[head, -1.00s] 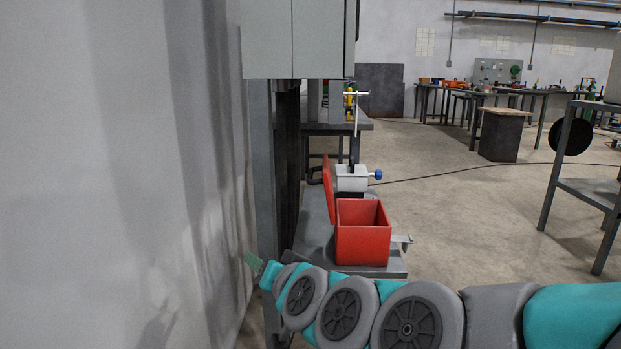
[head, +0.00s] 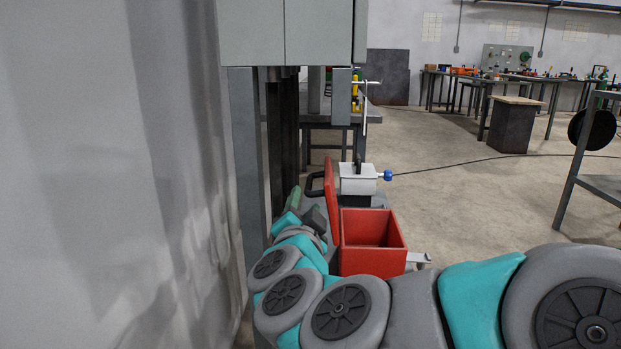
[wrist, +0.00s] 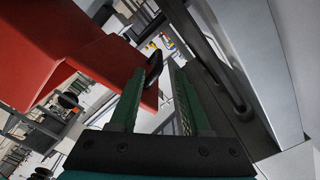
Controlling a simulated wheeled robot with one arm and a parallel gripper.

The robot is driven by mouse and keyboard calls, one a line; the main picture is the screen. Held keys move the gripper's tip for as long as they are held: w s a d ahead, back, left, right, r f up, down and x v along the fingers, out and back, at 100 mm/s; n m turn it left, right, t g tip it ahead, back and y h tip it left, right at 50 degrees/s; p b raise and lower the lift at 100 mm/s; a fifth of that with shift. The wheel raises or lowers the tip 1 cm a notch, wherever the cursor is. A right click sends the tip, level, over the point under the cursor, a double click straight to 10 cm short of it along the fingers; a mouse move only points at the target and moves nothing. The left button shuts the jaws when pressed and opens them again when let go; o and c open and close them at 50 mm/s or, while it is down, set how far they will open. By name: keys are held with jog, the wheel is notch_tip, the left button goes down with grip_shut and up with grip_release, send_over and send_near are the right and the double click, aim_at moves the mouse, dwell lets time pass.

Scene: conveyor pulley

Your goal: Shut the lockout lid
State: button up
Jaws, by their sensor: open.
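The lockout box (head: 372,262) is red and open-topped on a grey bench. Its red lid (head: 332,205) stands upright along the box's left side. A dark handle (head: 316,183) sticks out from the lid's left face. My gripper (head: 294,200) is left of the lid, between it and the wall side, partly hidden by my arm. In the wrist view my gripper (wrist: 164,68) is open with two green fingers and nothing held. The red lid (wrist: 105,62) lies to the left there, and the dark handle (wrist: 154,66) shows near the left fingertip; contact cannot be told.
A white block with a blue knob (head: 358,180) stands behind the box. A metal bracket (head: 418,259) sits at the box's right. A grey cabinet (head: 290,32) hangs above on a post, and the grey wall (head: 110,180) is close at left. Open floor lies to the right.

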aim_at(309, 184)
jog(key=shift+w+d+f, duration=0.1)
jog(key=shift+w+d, duration=0.05)
jog(key=shift+w, duration=0.7)
jog(key=w+b, duration=0.1)
jog(key=w, duration=0.5)
jog(key=shift+w+d, duration=0.1)
jog(key=shift+w, duration=0.3)
jog(key=shift+c, duration=0.4)
grip_shut()
